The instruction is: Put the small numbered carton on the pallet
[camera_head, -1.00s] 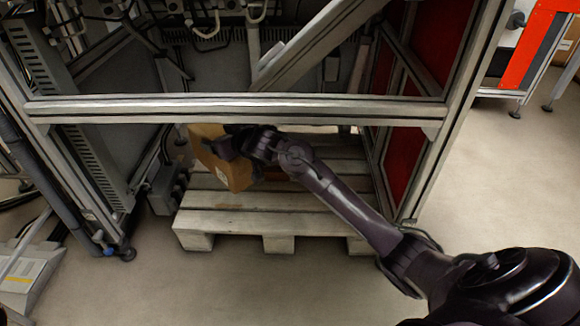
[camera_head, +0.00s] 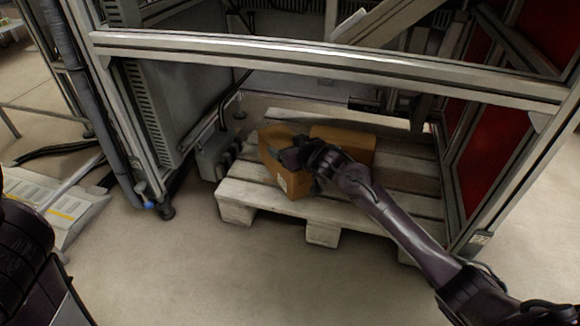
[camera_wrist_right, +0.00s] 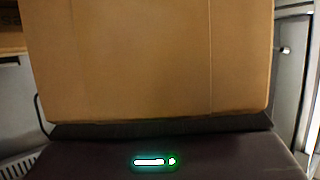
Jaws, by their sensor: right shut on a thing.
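My right gripper (camera_head: 286,155) is shut on a small brown carton (camera_head: 298,186) with a white label on its near face. The carton is tilted, over the left front part of the wooden pallet (camera_head: 265,196). I cannot tell whether it touches the boards. In the right wrist view the held carton (camera_wrist_right: 150,60) fills most of the picture, plain-faced, right in front of the gripper. Part of the carton is hidden behind the gripper in the head view. My left gripper is out of view; only part of my left arm shows at the left edge.
Another brown carton (camera_head: 345,142) stands on the pallet just behind and right of the held one. A metal frame beam (camera_head: 330,62) crosses above the pallet. A grey box (camera_head: 215,155) sits left of the pallet. The pallet's right boards look bare.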

